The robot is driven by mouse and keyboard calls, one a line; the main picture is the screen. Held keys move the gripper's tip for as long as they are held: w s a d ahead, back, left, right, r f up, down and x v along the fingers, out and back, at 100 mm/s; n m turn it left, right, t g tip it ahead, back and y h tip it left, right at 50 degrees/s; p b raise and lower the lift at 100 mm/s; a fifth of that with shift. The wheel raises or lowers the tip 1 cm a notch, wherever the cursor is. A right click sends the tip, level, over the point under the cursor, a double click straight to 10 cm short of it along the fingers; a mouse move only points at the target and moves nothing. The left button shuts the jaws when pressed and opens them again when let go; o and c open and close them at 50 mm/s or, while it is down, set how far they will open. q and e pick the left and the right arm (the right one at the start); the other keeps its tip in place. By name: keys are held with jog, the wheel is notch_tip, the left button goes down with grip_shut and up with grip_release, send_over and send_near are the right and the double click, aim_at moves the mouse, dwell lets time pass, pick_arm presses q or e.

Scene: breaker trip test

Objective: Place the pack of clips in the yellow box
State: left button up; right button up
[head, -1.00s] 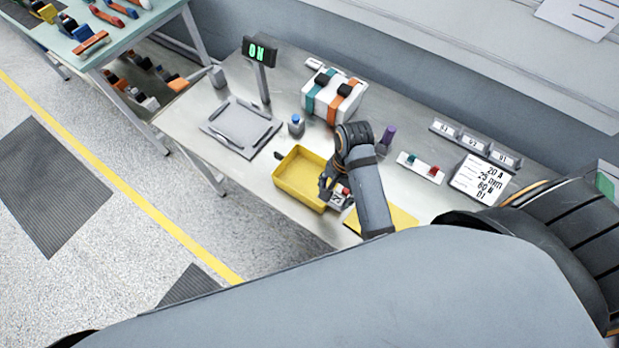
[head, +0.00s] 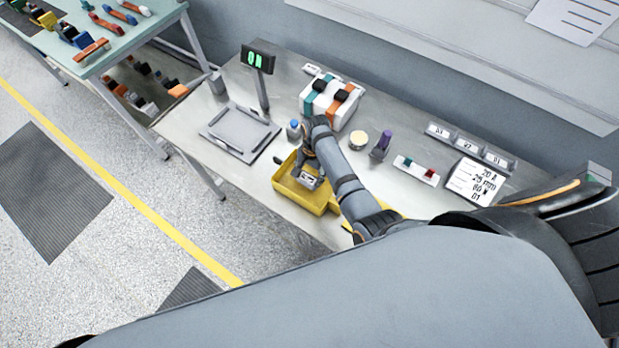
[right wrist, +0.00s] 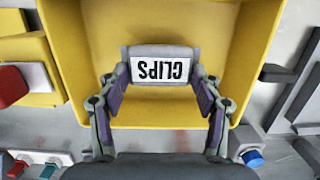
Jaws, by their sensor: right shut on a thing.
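The yellow box (head: 296,194) stands near the front edge of the grey bench. My right gripper (head: 307,172) is over the box. It is shut on the pack of clips (right wrist: 160,72), a grey pack with a white label reading CLIPS. In the right wrist view my gripper's fingers (right wrist: 160,95) hold the pack by its two sides, with the yellow box (right wrist: 75,40) around and behind it. The pack also shows in the head view (head: 309,180), within the box's outline. I cannot tell whether it touches the box floor. My left gripper is not in view.
A grey tray (head: 240,131) and a display post (head: 258,60) stand left of the box. A purple-topped item (head: 383,143) and a switch strip (head: 416,170) lie to the right.

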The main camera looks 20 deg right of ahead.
aim_at(310, 175)
jog(key=shift+f, duration=1.45)
jog(key=shift+f, duration=0.1)
jog(key=o, duration=1.1)
jog(key=shift+o, duration=0.2)
notch_tip(310, 175, up, 12)
jog(key=w+d, duration=0.1)
jog(key=shift+d+b, duration=0.2)
jog(key=shift+b, duration=0.2)
